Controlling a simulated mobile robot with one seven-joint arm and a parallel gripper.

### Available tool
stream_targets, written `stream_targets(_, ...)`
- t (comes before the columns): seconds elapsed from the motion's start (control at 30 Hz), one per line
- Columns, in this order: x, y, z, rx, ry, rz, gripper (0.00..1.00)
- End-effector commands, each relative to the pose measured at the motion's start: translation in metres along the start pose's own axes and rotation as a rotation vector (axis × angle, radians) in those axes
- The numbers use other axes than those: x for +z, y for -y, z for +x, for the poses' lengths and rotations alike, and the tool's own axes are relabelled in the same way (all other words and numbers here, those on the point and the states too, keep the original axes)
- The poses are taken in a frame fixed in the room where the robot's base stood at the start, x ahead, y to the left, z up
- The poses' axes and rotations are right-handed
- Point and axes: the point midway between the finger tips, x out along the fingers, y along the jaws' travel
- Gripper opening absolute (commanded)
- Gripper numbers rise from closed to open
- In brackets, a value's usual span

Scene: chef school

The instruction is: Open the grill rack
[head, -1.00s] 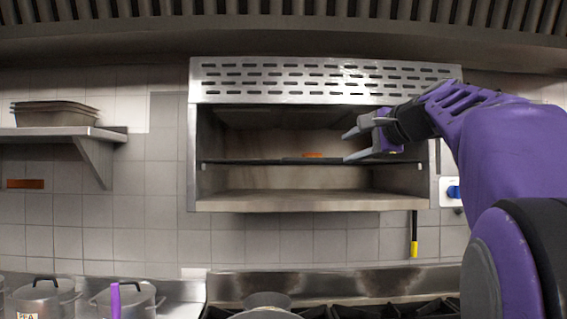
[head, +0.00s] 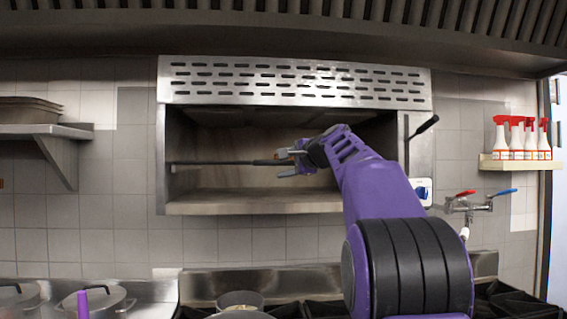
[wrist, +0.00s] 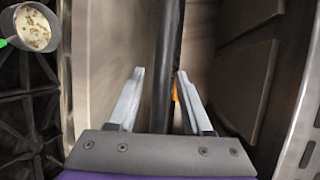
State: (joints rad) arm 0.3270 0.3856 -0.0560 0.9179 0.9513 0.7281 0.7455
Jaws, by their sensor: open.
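The grill rack (head: 215,163) is a dark, thin bar across the open front of the steel grill (head: 295,84), at mid height. My gripper (head: 284,164) is at the right-centre part of the rack's front edge. In the wrist view, the dark rack bar (wrist: 168,50) runs between the two grey fingers of my gripper (wrist: 160,73). The fingers are spread, one on each side of the bar, with a gap on the left. The right finger is close to the bar, and I cannot tell whether it touches. My arm hides the rack's right end.
A black lever (head: 423,127) juts from the grill's right side. Below are a stove with a pan (head: 241,300) and pots (head: 95,303) at left. A shelf (head: 45,131) is at left; spray bottles (head: 517,140) and a tap (head: 468,203) are at right.

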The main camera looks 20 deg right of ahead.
Motion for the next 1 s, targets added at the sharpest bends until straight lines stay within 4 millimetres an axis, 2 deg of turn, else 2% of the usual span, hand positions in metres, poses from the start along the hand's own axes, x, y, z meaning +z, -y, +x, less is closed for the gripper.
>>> stream_targets(0.33,-0.0001,0.0,0.0036,-0.001,-0.001,0.0,0.48)
stream_targets(0.6,-0.0003,-0.001,0.0038,0.001,0.0,0.001,0.0)
stream_targets(1.0,-0.0007,-0.0033,0.0048,0.006,0.001,0.002,0.0)
